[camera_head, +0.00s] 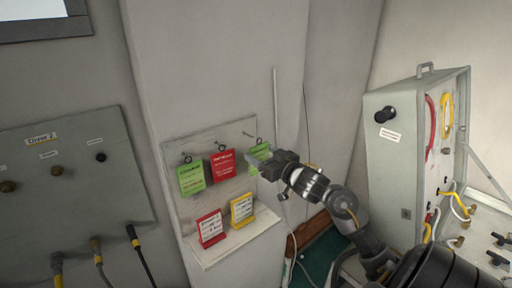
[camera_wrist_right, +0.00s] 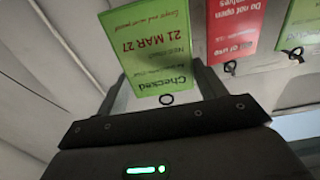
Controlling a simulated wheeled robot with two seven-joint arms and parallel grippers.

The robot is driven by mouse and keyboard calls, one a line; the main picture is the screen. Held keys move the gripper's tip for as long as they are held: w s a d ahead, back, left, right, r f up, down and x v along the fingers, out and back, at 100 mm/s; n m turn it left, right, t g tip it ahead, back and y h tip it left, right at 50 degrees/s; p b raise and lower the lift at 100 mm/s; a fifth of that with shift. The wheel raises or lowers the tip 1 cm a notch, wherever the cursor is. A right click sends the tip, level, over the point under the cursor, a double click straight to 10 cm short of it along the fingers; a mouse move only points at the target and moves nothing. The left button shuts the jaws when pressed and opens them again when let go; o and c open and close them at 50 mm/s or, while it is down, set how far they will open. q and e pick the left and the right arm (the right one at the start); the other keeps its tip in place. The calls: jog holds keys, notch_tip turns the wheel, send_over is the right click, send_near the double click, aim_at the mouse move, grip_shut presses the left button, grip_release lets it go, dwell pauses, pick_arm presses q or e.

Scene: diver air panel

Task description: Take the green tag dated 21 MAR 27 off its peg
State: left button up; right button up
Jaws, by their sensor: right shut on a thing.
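The green tag dated 21 MAR 27 (camera_wrist_right: 155,45) is upside down in the right wrist view, with "Checked" and the date legible. In the head view this green tag (camera_head: 257,153) is the rightmost on the board, partly hidden by my right gripper (camera_head: 262,167). My right gripper is shut on the tag, which lies between its fingers (camera_wrist_right: 160,88) in the wrist view. I cannot tell whether the ring is still around its peg. My left gripper is not in view.
A red tag (camera_head: 223,164) and another green tag (camera_head: 191,178) hang left of it on the board (camera_head: 170,160). A red card (camera_head: 211,228) and a yellow card (camera_head: 242,209) stand on the ledge (camera_head: 230,241) below. A grey case (camera_head: 393,170) stands at right.

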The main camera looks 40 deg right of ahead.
jog(key=s+p, duration=0.2)
jog(key=s, duration=1.1)
jog(key=shift+s+a, duration=0.15)
jog(key=shift+s, duration=0.1)
